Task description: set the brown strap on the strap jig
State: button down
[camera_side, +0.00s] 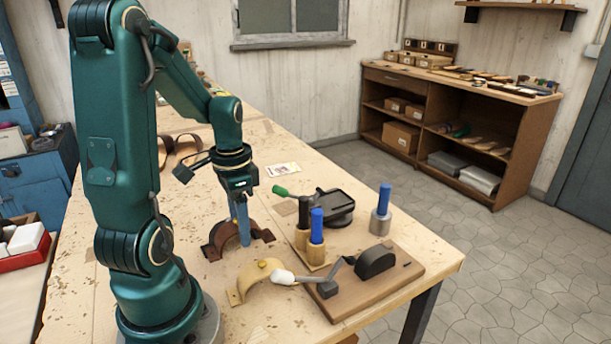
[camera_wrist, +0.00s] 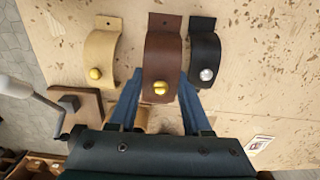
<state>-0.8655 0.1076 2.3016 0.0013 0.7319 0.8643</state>
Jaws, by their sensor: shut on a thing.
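The brown strap (camera_wrist: 165,55) is an arched band with a brass stud, in the middle of the wrist view. My gripper (camera_wrist: 161,80) has its blue fingers on either side of the band, shut on it. In the side view my gripper (camera_side: 243,240) points down at the brown strap (camera_side: 218,240), which stands on the table, partly hidden by the fingers. A wooden board (camera_side: 350,312) with a black rounded block (camera_side: 376,262) and a white-handled lever stands at the front right. I cannot tell for sure whether this is the strap jig.
A tan strap (camera_wrist: 103,50) and a black strap (camera_wrist: 204,55) flank the brown one closely. Blue-handled tools (camera_side: 317,226) stand upright right of my gripper, near a black device (camera_side: 336,205) and a green-handled tool (camera_side: 281,190). A card (camera_side: 284,169) lies behind.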

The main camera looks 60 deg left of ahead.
jog(key=shift+f, duration=1.8)
jog(key=c, duration=0.6)
grip_release()
jog(key=shift+f, duration=0.1)
